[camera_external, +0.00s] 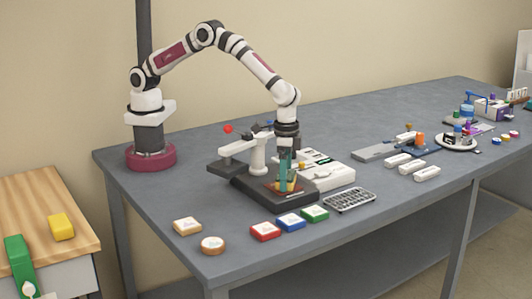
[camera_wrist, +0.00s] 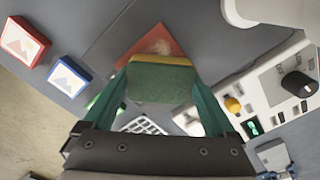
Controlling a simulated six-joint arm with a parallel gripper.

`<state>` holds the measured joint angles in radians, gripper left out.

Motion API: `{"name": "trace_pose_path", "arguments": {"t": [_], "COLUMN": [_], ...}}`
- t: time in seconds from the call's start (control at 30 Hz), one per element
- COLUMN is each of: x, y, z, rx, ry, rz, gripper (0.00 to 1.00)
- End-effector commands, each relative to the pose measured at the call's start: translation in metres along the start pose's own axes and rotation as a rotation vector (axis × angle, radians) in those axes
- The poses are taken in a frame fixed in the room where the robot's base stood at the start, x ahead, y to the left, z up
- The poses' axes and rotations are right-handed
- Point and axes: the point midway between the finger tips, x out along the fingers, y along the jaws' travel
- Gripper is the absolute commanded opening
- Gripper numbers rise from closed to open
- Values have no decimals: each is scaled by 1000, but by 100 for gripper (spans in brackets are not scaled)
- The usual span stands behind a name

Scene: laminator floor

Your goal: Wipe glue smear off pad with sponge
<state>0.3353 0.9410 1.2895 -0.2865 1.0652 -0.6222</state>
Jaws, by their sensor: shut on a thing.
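My gripper (camera_external: 286,182) points straight down over the dark press base, its teal fingers shut on a sponge. The sponge (camera_wrist: 161,82) has a green side and a yellow layer, and its yellow part (camera_external: 291,186) shows low between the fingers in the external view. A red-orange pad (camera_wrist: 172,38) lies under and beyond the sponge; it also shows on the base (camera_external: 270,187). A pale, whitish glue smear (camera_wrist: 157,46) is on the pad, right beside the sponge's yellow edge. The sponge hides part of the pad. I cannot tell whether sponge and pad touch.
The press arm (camera_external: 240,148) stands close behind my gripper. A white control box (camera_external: 325,170) is to the right, with a metal grid (camera_external: 349,200) before it. Red (camera_external: 265,231), blue (camera_external: 290,222) and green (camera_external: 315,213) blocks lie in front.

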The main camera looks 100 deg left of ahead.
Motion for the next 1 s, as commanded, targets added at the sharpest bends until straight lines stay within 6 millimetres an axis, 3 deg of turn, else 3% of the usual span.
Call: {"name": "trace_pose_path", "arguments": {"t": [0.47,0.6,1.0], "x": [1,-22,-57], "y": [32,30,30], "z": [32,30,30], "rx": [2,0,-1], "ry": [-2,0,0], "rz": [0,1,1], "gripper": [39,39,39]}}
